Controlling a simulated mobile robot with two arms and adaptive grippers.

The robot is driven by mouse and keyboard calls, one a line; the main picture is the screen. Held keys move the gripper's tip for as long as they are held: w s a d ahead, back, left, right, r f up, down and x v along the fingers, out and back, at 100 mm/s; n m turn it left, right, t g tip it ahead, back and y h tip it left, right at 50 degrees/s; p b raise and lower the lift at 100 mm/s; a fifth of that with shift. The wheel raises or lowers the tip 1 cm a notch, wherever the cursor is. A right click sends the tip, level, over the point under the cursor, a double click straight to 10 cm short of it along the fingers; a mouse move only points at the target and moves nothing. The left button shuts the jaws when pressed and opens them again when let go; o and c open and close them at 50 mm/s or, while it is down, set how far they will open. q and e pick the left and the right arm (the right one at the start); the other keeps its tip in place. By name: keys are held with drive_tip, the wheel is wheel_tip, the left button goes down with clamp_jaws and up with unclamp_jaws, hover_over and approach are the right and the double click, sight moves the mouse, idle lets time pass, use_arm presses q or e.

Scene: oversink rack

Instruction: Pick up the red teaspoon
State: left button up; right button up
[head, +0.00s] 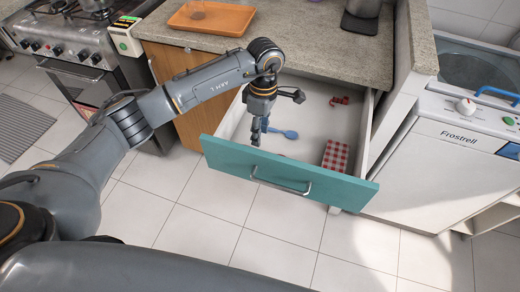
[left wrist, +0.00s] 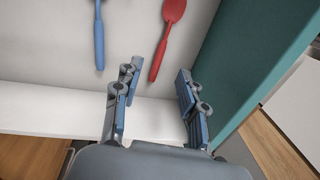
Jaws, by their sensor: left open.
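The red teaspoon (left wrist: 167,38) lies on the white drawer floor in the left wrist view. Its bowl is at the top and its handle slants down toward the gap between my fingers. My left gripper (left wrist: 157,92) is open and empty, with one finger on each side of the handle end's line. In the head view my left gripper (head: 260,134) points down inside the open drawer, near the teal front. I cannot make out the red teaspoon in the head view. The height of the fingertips above the drawer floor is hard to tell. My right gripper is not in view.
A blue spoon (left wrist: 99,38) lies left of the red one; it also shows in the head view (head: 287,134). The open drawer's teal front (head: 275,177) stands close by. A red checked item (head: 336,155) and a small red object (head: 339,100) lie farther right inside.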

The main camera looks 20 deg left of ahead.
sight(262, 147)
use_arm(q)
drive_tip(key=shift+f, duration=0.55)
drive_tip(key=f, duration=0.3)
drive_tip(key=f+p, duration=0.1)
drive_tip(key=shift+s+d+f, duration=0.3)
drive_tip(key=shift+s+f, duration=0.1)
drive_tip(key=shift+c, duration=0.8)
clamp_jaws()
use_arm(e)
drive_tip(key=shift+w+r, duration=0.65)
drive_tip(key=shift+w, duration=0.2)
